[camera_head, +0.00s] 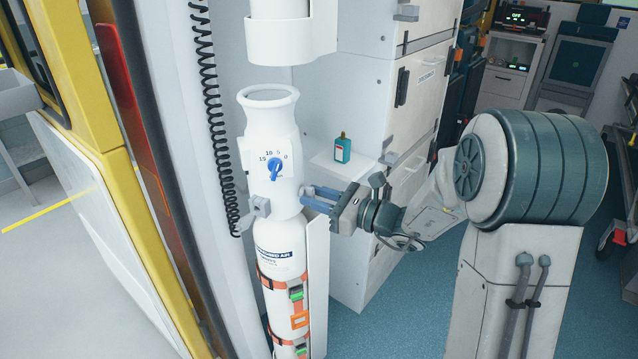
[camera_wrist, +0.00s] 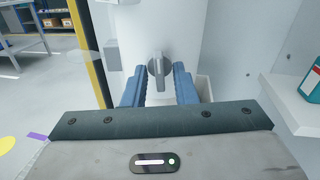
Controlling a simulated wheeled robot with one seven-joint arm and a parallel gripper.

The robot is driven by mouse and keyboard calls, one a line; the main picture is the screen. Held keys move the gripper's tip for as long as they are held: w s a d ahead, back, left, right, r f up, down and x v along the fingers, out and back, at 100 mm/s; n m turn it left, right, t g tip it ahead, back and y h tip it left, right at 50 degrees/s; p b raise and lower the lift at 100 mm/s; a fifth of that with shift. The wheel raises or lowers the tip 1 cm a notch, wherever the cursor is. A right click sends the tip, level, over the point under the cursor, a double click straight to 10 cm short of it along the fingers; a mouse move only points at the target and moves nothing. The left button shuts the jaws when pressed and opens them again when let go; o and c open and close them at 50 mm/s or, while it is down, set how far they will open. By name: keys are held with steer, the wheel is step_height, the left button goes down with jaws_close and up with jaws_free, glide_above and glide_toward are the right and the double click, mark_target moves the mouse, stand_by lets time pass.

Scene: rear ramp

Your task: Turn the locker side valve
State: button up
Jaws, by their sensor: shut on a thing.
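A white compressed-air cylinder (camera_head: 277,235) stands upright, with a blue dial knob (camera_head: 274,170) and number marks on its front. In the wrist view, a grey valve handle (camera_wrist: 156,66) sticks out from the cylinder's white side (camera_wrist: 153,25), nearly upright. My gripper (camera_head: 308,197) reaches in from the right to the cylinder's locker-facing side. In the wrist view, its blue fingers (camera_wrist: 157,80) are on either side of the valve handle, shut on it. This handle is hidden in the head view. Another grey valve (camera_head: 260,206) is on the cylinder's left side.
A white locker (camera_head: 380,100) with drawers stands behind. A teal bottle (camera_head: 342,150) is on a white shelf (camera_head: 352,170) close to my gripper; it also shows in the wrist view (camera_wrist: 312,78). A black coiled cord (camera_head: 212,110) hangs left of the cylinder. Orange straps (camera_head: 272,282) circle the cylinder.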

steer(key=shift+w+r+m+p, duration=0.1)
steer(key=shift+r+m+p, duration=0.15)
steer(key=shift+m+p, duration=0.3)
steer(key=o, duration=0.6)
steer(key=shift+f, duration=0.1)
steer(key=p+v, duration=0.1)
steer(key=v, duration=1.3)
steer(key=shift+w+d+f, duration=0.1)
steer(key=shift+w+d, duration=0.05)
